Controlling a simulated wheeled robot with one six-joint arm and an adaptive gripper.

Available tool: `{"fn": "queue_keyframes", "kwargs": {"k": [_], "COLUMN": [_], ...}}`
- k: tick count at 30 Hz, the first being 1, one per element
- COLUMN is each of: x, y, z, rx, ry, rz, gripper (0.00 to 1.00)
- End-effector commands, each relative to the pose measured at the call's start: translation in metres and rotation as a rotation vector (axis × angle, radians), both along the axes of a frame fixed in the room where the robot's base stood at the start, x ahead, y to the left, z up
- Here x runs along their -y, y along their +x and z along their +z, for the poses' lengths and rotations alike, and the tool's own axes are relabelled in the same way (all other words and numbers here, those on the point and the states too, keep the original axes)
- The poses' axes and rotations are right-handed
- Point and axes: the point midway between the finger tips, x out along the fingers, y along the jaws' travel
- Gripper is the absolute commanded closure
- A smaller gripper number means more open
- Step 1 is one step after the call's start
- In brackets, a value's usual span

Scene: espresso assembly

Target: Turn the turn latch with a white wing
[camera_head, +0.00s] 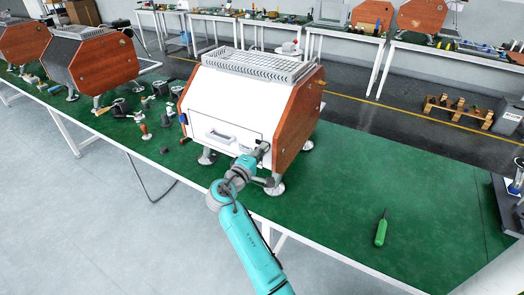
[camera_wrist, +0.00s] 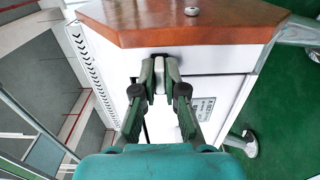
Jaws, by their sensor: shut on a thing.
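My gripper (camera_wrist: 160,68) is at the lower right corner of the white front of the espresso machine (camera_head: 225,108). In the wrist view its two dark green fingers are closed on a small white piece, the wing of the turn latch (camera_wrist: 160,82). The fingers hide most of the latch. In the head view my gripper (camera_head: 262,150) and wrist cover that part of the front, so the latch cannot be made out there.
The machine has wooden side panels (camera_head: 300,122) and stands on metal feet on a green table (camera_head: 345,205). A drawer handle (camera_head: 220,137) is left of my gripper. A green screwdriver (camera_head: 381,230) lies to the right. Small parts and another machine (camera_head: 100,62) are left.

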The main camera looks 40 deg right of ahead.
Motion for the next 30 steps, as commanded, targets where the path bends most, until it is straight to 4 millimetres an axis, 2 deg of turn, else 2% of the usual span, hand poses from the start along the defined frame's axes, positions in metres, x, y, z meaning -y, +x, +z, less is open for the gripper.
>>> {"fn": "queue_keyframes", "kwargs": {"k": [10,12,14,23,26,30], "x": [0.0,0.0,0.0,-0.001,-0.007,-0.025], "y": [-0.001,-0.001,-0.001,-0.001,-0.002,-0.008], "z": [-0.002,-0.002,-0.002,-0.001,-0.001,-0.001], "rx": [0.001,0.001,0.001,0.002,0.002,0.002], "ry": [0.004,0.004,0.003,0.002,0.002,0.002], "rz": [-0.001,-0.002,-0.001,0.0,0.001,0.003], "gripper": [1.0,0.77,0.65,0.65,0.65,0.65]}}
